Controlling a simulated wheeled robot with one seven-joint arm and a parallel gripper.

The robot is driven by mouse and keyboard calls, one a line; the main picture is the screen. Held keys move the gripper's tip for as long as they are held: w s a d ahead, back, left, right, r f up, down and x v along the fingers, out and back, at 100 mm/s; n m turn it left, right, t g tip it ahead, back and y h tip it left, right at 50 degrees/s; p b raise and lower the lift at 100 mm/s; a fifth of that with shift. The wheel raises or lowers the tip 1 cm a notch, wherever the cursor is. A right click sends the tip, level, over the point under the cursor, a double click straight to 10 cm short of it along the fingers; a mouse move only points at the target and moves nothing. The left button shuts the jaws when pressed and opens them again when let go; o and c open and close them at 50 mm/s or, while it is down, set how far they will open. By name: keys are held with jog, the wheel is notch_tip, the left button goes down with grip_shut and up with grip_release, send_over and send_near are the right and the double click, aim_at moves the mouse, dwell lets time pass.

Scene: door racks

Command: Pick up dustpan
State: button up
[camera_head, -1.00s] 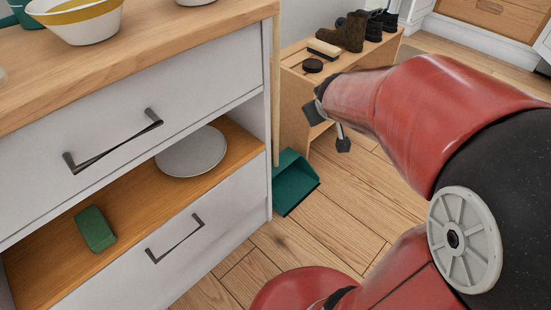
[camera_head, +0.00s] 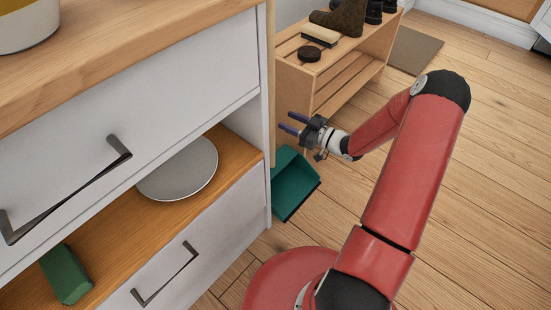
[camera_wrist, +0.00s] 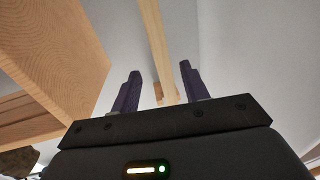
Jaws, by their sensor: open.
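The teal dustpan (camera_head: 293,184) rests on the floor beside the right end of the white cabinet. A pale wooden pole (camera_head: 271,85), which looks like its long handle, rises along the cabinet's edge. My gripper (camera_head: 283,123) is above the pan, with its two purple fingers open and pointing left toward the pole. In the wrist view, the pole (camera_wrist: 153,45) shows between the spread fingertips of my gripper (camera_wrist: 160,69), seemingly a little beyond them. The fingers hold nothing. The pan itself is out of the wrist view.
The white cabinet (camera_head: 225,220) stands close at left, with a plate (camera_head: 180,168) and green sponge (camera_head: 65,275) on its open shelf. A wooden shoe bench (camera_head: 335,80), with a brush, a round tin and boots, stands just behind my gripper. Floor at right is open.

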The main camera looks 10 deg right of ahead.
aim_at(272, 115)
jog(key=x, duration=0.7)
jog(key=shift+a+f, duration=0.2)
jog(key=shift+f, duration=0.05)
jog(key=shift+c, duration=0.4)
grip_shut()
dwell(0.8)
